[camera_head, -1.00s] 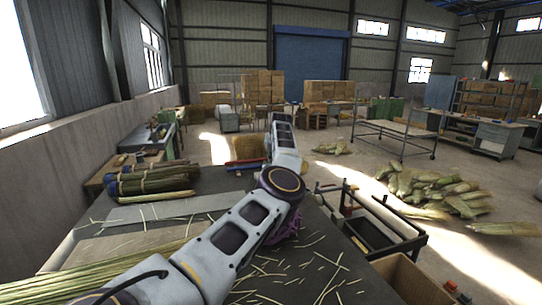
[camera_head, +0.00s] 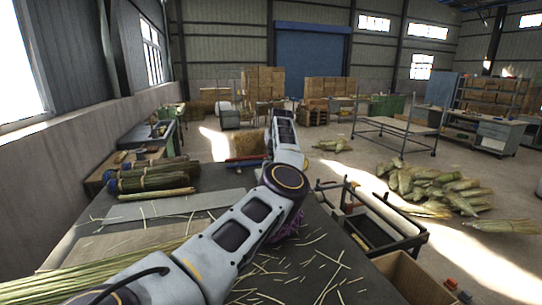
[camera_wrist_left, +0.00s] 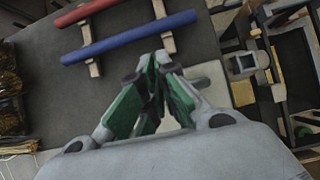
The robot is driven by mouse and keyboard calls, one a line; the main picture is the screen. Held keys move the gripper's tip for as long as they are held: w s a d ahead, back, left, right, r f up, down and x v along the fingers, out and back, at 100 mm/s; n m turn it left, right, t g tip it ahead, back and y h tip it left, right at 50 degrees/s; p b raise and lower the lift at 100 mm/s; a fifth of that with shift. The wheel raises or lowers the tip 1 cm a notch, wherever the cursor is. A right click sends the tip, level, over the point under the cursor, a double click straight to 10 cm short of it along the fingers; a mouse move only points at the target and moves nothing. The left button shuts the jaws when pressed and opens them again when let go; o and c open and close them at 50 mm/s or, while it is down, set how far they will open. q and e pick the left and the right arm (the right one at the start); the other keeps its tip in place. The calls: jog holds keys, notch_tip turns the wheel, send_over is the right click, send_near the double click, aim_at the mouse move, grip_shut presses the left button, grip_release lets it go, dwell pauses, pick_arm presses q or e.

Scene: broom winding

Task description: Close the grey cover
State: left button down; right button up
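My left arm crosses the head view from the lower left and bends away over the dark table (camera_head: 330,255). Its gripper is hidden behind the arm there. In the left wrist view my left gripper (camera_wrist_left: 157,68) has its green fingers angled together, tips meeting, with nothing seen between them. A small grey, hood-like part with a dark face (camera_wrist_left: 243,66) is right of the fingertips, apart from them. A flat grey sheet (camera_head: 172,207) lies on the table in the head view. I cannot tell which of these, if either, is the grey cover. My right gripper is not in view.
A red bar (camera_wrist_left: 85,12) and a blue bar (camera_wrist_left: 130,38) lie across wooden supports beyond the fingers. Tied straw bundles (camera_head: 150,180) are at the table's left. A frame with rollers (camera_head: 375,215) and a cardboard box (camera_head: 412,280) stand at right. Loose straw litters the table.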

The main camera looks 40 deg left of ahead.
pick_arm(q)
jog(key=v, duration=1.1)
jog(key=shift+d, duration=0.4)
jog(key=shift+r, duration=0.2)
jog(key=shift+s+a+r, duration=0.1)
jog(key=shift+s+a, duration=0.05)
